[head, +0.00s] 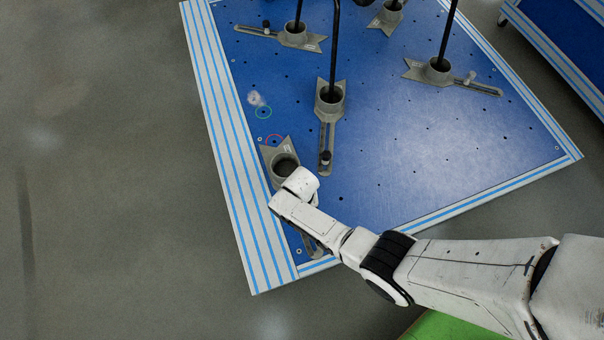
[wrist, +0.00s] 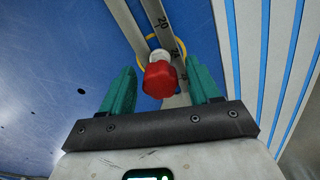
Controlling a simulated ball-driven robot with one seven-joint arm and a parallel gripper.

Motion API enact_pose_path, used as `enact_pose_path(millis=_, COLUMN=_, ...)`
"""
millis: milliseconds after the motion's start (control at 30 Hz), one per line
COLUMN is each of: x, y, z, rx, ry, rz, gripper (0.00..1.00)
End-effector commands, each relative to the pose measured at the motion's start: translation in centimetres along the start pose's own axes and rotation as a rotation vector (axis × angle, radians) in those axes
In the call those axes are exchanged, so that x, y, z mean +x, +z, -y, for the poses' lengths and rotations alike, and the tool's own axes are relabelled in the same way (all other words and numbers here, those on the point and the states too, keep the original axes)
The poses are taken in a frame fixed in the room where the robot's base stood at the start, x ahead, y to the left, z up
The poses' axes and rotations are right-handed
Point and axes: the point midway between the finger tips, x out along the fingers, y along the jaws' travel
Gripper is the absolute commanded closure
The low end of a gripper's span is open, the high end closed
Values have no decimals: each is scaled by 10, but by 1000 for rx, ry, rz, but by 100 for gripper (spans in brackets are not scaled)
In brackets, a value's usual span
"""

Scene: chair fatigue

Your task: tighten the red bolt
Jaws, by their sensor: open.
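The red bolt (wrist: 159,80) shows in the wrist view as a red knob with a pale tip. It stands at a slotted metal bar (wrist: 171,40) with number marks, and a yellow ring is seen around its far end. My gripper (wrist: 161,68) has two teal fingers, spread apart, one on each side of the bolt. A gap seems to show on both sides; I cannot tell how deep the bolt sits between them. In the head view my white wrist covers part of the near grey clamp (head: 278,152), and the bolt and fingers are hidden there.
The blue perforated platform (head: 400,150) has a striped pale border (head: 232,170). Other grey clamps stand on it, including a middle one (head: 328,100) and a right one (head: 437,68), with dark rods rising. Small red and green rings mark the left side. Grey floor is clear at left.

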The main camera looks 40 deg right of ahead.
Motion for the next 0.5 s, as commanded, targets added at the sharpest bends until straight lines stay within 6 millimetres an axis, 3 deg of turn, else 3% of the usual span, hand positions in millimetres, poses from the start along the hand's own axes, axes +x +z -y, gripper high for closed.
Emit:
enact_pose_path(millis=167, x=0, y=0, z=0, rx=-134, ry=0, rz=0, gripper=38)
enact_pose_path(millis=500, x=0, y=0, z=0, rx=-176, ry=0, rz=0, gripper=38)
